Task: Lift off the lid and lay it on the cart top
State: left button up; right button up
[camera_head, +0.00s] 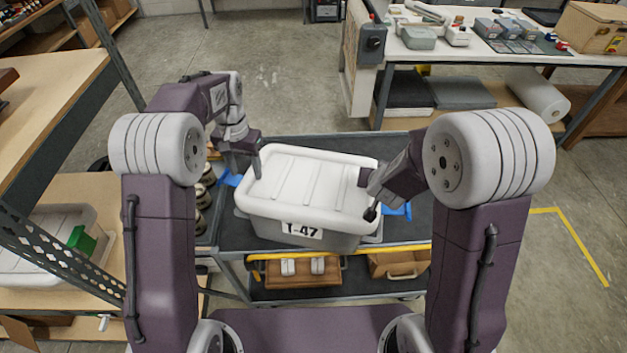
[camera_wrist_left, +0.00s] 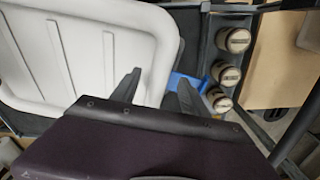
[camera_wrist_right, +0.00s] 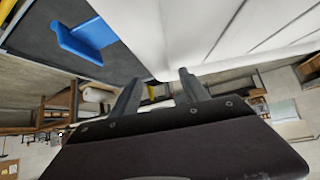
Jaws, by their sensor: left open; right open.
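A pale grey lid (camera_head: 312,180) sits on the grey crate (camera_head: 265,228), which has a label reading about "T-47". The crate stands on the dark cart top (camera_head: 230,235). My left gripper (camera_head: 250,163) is open at the lid's left edge; in the left wrist view the lid (camera_wrist_left: 95,50) reaches between the fingertips (camera_wrist_left: 160,78), contact unclear. My right gripper (camera_head: 371,204) is open at the lid's right edge; in the right wrist view its fingertips (camera_wrist_right: 160,76) are close to the pale lid or crate side (camera_wrist_right: 200,35), and I cannot tell if they touch.
Blue pieces (camera_wrist_right: 88,40) lie beside the crate on the cart top. Several jars (camera_wrist_left: 225,73) stand at the cart's left. A yellow rail (camera_head: 340,251) runs along its front. Shelving (camera_head: 60,240) stands left and a workbench (camera_head: 470,50) behind right. The cart top behind the crate is clear.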

pick_arm(q)
jog(key=shift+f, duration=0.6)
pick_arm(e)
jog(key=shift+w+d+f, duration=0.15)
jog(key=shift+w+f, duration=0.25)
jog(key=shift+f, duration=0.05)
pick_arm(q)
jog(key=shift+s+a+f, duration=0.1)
jog(key=shift+a+f, duration=0.05)
jog(key=shift+f, duration=0.35)
pick_arm(e)
jog(key=shift+w+f, duration=0.25)
jog(key=shift+f, duration=0.05)
pick_arm(q)
jog(key=c, duration=0.4)
pick_arm(e)
jog(key=c, duration=0.4)
pick_arm(q)
grip_shut()
pick_arm(e)
grip_shut()
